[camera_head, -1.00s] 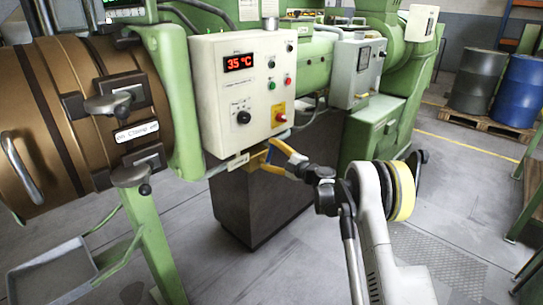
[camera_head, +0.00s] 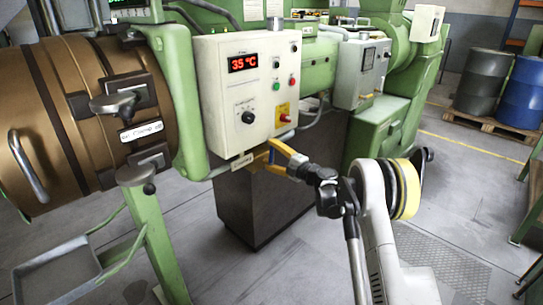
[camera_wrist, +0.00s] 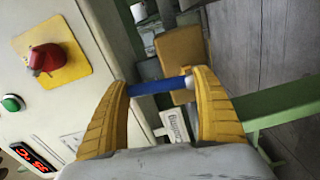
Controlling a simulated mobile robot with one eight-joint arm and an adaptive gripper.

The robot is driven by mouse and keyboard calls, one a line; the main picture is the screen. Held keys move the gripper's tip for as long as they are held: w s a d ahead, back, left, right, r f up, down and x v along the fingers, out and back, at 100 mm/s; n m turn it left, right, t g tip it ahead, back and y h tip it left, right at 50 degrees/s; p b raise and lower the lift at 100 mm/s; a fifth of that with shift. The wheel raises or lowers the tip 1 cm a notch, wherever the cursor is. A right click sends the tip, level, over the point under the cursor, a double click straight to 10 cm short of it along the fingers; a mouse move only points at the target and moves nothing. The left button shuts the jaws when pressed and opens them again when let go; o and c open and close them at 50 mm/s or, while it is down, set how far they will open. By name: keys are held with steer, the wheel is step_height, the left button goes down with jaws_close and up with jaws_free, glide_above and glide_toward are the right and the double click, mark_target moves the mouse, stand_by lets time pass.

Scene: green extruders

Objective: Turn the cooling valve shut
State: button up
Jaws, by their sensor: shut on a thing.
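The cooling valve's blue lever (camera_wrist: 158,86) runs across between my two yellow fingers in the wrist view. My gripper (camera_wrist: 160,88) is shut on it, with a fingertip against each end. A white tag reading "Cooling" (camera_wrist: 173,126) hangs just below the lever in that view. In the head view, my gripper (camera_head: 269,156) is under the lower edge of the white control box, and the blue lever (camera_head: 271,155) shows only as a small patch between the fingers. The valve body is mostly hidden there.
The control box (camera_head: 225,100) with a red 35 °C display is just above my gripper. A dark cabinet (camera_head: 262,205) stands below it. A brown barrel (camera_head: 60,120) is on the left. Grey floor (camera_head: 460,180) is open on the right, with drums (camera_head: 520,92) behind.

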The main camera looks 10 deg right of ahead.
steer(key=shift+a, duration=0.1)
steer(key=o, duration=1.4)
steer(key=shift+s, duration=0.1)
steer(key=v, duration=1.2)
